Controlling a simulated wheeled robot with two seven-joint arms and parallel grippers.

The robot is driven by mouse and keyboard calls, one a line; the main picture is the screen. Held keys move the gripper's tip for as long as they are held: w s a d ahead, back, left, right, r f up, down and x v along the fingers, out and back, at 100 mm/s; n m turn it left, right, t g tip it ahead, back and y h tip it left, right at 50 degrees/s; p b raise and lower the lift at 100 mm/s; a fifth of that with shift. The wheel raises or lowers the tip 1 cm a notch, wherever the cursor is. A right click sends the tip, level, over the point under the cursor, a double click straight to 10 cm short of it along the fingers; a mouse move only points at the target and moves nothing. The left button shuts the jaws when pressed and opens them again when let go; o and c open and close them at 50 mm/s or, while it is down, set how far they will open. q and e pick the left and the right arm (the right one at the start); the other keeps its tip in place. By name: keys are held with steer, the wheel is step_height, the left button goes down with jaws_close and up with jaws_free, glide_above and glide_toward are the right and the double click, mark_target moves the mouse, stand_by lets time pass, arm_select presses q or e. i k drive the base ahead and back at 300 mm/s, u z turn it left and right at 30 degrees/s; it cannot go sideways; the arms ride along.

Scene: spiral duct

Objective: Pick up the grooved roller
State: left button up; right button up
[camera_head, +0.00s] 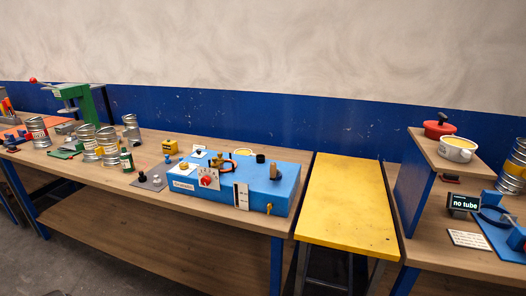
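I cannot make out for certain which thing is the grooved roller. Several small parts stand on and around a dark grey plate (153,182) on the long workbench, left of a blue machine box (262,190). A black knobbed part (142,177) is among them, too small to show grooves. The blue box carries a short black cylinder (260,158), a brass-coloured curved part (232,166) and a red knob (207,181). Neither of my grippers is in view.
Spiral metal ducts (131,128) and a green press (88,101) stand on the bench at left. A yellow table (347,205) is bare. At right, a raised shelf holds a red pot (438,130) and a white pot (456,150); a "no tube" display (464,203) sits below.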

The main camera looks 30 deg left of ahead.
mark_target(215, 164)
steer(key=u, duration=1.45)
